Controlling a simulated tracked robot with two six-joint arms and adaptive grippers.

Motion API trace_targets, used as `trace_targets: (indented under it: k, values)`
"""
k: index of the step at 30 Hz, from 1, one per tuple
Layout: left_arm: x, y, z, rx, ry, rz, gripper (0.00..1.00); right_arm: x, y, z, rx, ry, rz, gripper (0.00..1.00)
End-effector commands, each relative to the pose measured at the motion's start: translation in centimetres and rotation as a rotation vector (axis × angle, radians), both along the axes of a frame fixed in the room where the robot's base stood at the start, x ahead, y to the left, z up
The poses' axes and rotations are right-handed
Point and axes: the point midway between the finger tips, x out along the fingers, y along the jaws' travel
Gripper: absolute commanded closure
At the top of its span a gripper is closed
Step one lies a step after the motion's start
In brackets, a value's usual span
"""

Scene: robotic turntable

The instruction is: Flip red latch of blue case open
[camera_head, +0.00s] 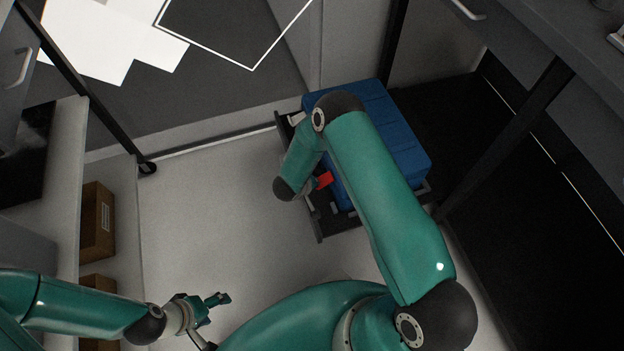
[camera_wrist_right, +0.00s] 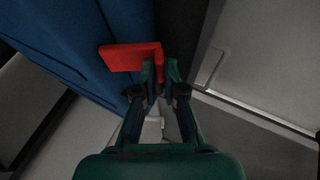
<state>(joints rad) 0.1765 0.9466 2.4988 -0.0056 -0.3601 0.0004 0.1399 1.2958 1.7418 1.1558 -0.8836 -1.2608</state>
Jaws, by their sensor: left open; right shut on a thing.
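The blue case (camera_head: 396,125) lies in a dark tray right of centre in the head view, partly hidden by my right arm. Its red latch (camera_head: 325,180) shows at the side facing the pale floor. In the right wrist view the red latch (camera_wrist_right: 128,57) sticks out from the blue case (camera_wrist_right: 55,45). My right gripper (camera_wrist_right: 160,72) is shut on the latch's end, which sits between its fingertips. In the head view that gripper is mostly hidden behind its own wrist. My left gripper (camera_head: 214,300) is open and empty, low over the floor, far from the case.
The dark tray (camera_head: 322,226) has a raised rim around the case. Cardboard boxes (camera_head: 98,222) stand on a shelf at the left. A dark counter (camera_head: 540,30) and a post border the right. The pale floor (camera_head: 210,210) in the middle is clear.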

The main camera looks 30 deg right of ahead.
Motion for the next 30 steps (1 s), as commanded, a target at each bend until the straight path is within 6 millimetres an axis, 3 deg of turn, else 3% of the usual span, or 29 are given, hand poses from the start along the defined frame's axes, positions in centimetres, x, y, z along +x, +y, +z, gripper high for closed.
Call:
trace_targets:
  k: [1,9,28,30]
  values:
    - [0.0,0.0,0.8,0.0,0.0,0.0,0.33,-0.2,-0.2,0.6,0.035,-0.004,-0.005,1.0]
    - [0.0,0.0,1.9,0.0,0.0,0.0,0.33,-0.2,-0.3,1.3,0.173,-0.039,-0.004,1.0]
    - [0.0,0.0,2.2,0.0,0.0,0.0,0.33,-0.1,-0.2,1.4,0.228,-0.053,-0.002,1.0]
    - [0.0,0.0,2.2,0.0,0.0,0.0,0.33,-0.1,-0.2,1.4,0.227,-0.052,-0.001,0.81]
